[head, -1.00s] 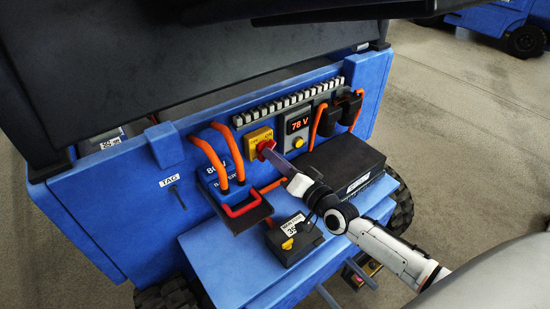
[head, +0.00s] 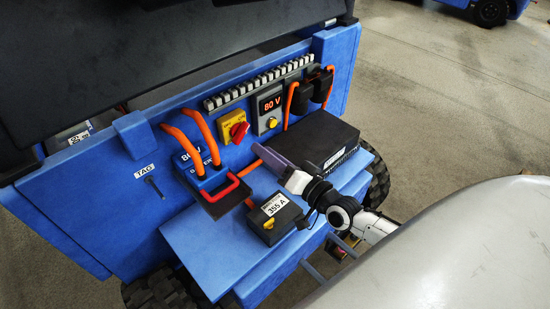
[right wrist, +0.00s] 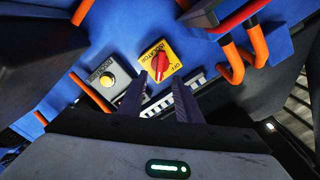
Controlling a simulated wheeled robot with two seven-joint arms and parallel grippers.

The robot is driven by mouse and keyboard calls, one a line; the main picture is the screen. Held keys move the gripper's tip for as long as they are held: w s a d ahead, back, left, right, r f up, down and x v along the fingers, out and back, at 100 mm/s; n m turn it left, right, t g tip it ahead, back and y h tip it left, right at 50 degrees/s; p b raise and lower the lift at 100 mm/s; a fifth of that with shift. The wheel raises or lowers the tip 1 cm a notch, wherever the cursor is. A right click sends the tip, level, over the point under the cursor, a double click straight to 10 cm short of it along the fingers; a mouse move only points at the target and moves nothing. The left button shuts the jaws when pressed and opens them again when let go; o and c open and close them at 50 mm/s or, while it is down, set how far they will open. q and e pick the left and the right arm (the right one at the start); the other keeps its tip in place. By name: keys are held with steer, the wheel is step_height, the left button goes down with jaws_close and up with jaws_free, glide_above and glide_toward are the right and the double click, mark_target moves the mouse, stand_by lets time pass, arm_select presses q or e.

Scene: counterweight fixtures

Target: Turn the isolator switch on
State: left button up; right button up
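The isolator switch is a red rotary knob (head: 239,130) on a yellow plate (head: 230,120), set in the blue panel. In the right wrist view the red knob (right wrist: 159,66) shows with the plate lettering around it, and its grip lies roughly along the plate. My right gripper (head: 268,155) is in front of the panel, below and right of the knob and apart from it. In the right wrist view its two fingers (right wrist: 160,98) are spread with a gap between them and nothing held. My left gripper is not in view.
A voltage display (head: 269,104) reading 80 V sits right of the switch. A red-handled battery connector (head: 222,190) with orange cables is at lower left. A black box (head: 320,145) and a meter marked 355 A (head: 275,212) stand on the blue ledge (head: 200,250).

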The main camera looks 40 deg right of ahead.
steer(key=shift+s+d, duration=0.2)
steer(key=shift+s, duration=1.55)
